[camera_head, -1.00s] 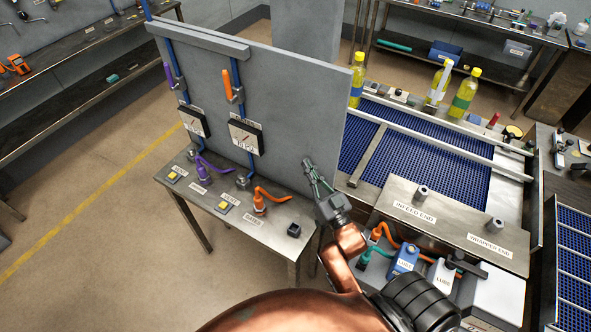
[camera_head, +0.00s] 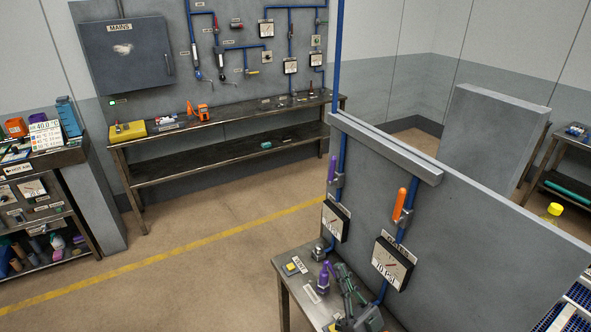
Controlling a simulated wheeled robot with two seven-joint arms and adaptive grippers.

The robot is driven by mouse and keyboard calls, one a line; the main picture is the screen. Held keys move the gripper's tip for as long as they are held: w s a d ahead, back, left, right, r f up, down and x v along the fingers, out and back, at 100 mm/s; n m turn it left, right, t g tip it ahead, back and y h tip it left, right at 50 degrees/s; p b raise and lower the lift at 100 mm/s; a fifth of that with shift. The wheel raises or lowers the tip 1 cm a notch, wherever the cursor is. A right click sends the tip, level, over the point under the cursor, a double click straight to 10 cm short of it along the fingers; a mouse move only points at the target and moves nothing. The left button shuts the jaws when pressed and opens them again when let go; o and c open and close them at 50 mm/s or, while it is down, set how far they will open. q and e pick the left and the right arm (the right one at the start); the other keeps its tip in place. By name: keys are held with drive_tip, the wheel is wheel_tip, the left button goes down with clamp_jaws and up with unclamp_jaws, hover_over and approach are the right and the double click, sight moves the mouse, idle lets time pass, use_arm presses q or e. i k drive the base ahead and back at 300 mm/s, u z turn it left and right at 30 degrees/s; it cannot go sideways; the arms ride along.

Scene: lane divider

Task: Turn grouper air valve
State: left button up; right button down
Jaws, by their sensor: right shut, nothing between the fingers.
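Two lever valves sit on blue pipes on the grey panel (camera_head: 480,225). One has a purple handle (camera_head: 332,168), the other an orange handle (camera_head: 399,204); both handles stand roughly upright. Below them are a left gauge (camera_head: 335,220) and a right gauge (camera_head: 393,262) marked in PSI. I cannot tell which valve is the grouper's, as the small labels are unreadable. My right gripper (camera_head: 341,271) is shut and empty, low in front of the panel over the small metal table, below both handles and close beside a purple fitting (camera_head: 324,276). My left gripper is out of view.
The small table (camera_head: 289,295) carries a yellow button (camera_head: 291,268). A back bench (camera_head: 235,125) stands under a wall board with pipes, gauges and a MAINS box (camera_head: 125,55). A loaded shelf (camera_head: 40,205) is at left. The floor between is clear.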

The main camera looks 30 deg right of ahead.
sight(330, 182)
drive_tip(key=z, duration=0.1)
drive_tip(key=i, duration=1.05)
drive_tip(key=z, duration=0.55)
